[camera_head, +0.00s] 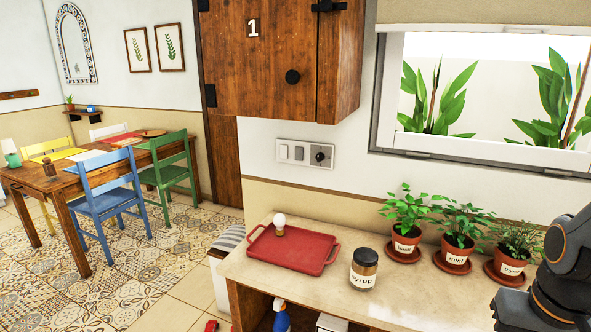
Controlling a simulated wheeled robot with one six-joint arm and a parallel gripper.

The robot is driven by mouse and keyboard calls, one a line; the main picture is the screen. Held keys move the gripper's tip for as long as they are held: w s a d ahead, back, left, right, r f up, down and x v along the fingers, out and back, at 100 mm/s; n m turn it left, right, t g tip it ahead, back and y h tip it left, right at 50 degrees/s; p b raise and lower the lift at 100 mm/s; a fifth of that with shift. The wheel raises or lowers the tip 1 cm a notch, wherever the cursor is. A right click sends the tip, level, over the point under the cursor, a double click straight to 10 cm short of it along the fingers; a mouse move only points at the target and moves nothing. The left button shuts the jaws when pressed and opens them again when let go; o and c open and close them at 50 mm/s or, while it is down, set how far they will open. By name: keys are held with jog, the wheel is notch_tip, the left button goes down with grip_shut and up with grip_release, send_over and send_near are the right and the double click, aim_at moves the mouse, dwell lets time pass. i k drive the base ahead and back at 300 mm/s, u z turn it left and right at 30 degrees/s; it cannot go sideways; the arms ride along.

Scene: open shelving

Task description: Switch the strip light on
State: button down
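A pale switch plate (305,154) is on the wall below the wooden cabinet and left of the window. It carries a light grey rocker (284,152), a second rocker (299,153) and a dark round knob (321,155). None of them has a label I can read. I cannot make out a strip light or whether one is lit. Part of my dark arm shows at the lower right edge, far from the plate. My gripper is not in view.
The wooden cabinet (280,55), marked 1, overhangs the plate. On the counter (335,292) stand a red tray (297,257) with a light bulb (280,223), a syrup jar (364,268) and potted basil (405,241), mint (459,245) and a third herb (512,258).

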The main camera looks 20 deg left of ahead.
aim_at(299, 150)
jog(key=u, duration=2.7)
jog(key=i, duration=1.95)
jog(key=z, duration=3.25)
